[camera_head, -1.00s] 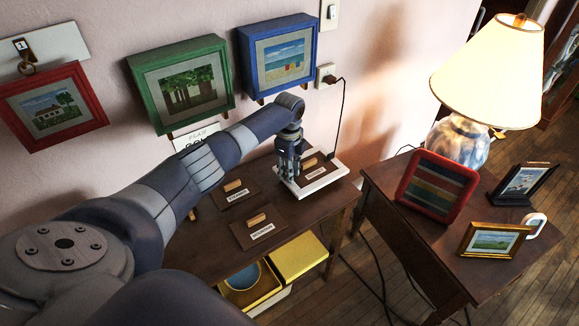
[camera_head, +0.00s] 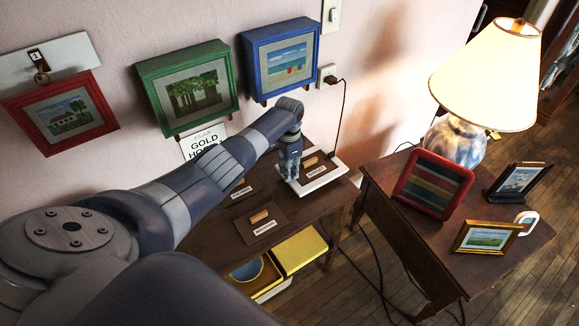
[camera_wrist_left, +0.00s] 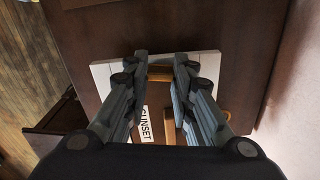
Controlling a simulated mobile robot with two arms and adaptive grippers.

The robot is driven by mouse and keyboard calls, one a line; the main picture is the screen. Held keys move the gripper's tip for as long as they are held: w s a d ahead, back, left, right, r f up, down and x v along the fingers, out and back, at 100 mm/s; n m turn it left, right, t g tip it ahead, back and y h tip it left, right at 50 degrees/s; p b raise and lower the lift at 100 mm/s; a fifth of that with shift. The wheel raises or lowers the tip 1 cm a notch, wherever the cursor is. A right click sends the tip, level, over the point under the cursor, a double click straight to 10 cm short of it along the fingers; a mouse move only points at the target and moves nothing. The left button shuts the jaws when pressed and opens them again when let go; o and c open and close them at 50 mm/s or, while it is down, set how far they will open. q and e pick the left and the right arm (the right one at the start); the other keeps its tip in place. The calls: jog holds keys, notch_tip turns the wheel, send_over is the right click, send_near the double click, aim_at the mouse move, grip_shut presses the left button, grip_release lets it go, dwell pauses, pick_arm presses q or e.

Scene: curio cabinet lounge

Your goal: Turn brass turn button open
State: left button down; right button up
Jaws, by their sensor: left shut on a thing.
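In the head view, my left gripper (camera_head: 290,176) points down at the near left part of a white board (camera_head: 322,182) on the brown wall table. In the left wrist view, its fingers (camera_wrist_left: 160,76) are shut on a small brass-coloured bar, the brass turn button (camera_wrist_left: 160,70), near one edge of the white board (camera_wrist_left: 207,64). The fingers hide the bar's ends. A brown plaque with a wooden block (camera_wrist_left: 170,128) and a "SUNSET" label (camera_wrist_left: 146,125) lies beside the held bar. In the head view, the button is hidden behind the fingers. My right gripper is not in view.
Two more brown plaques (camera_head: 272,231) with blocks lie left of the board. Red (camera_head: 60,118), green (camera_head: 188,85) and blue (camera_head: 280,57) frames hang above. A side table (camera_head: 415,215) with a lamp (camera_head: 487,70) and frames stands right. A black cord (camera_head: 341,120) runs down behind.

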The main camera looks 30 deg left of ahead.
pick_arm(q)
jog(key=shift+n, duration=0.9)
jog(key=shift+p, duration=0.3)
jog(key=c, duration=1.4)
grip_release()
jog(key=shift+o, duration=0.2)
jog(key=shift+r, duration=0.1)
notch_tip(320, 180, up, 12)
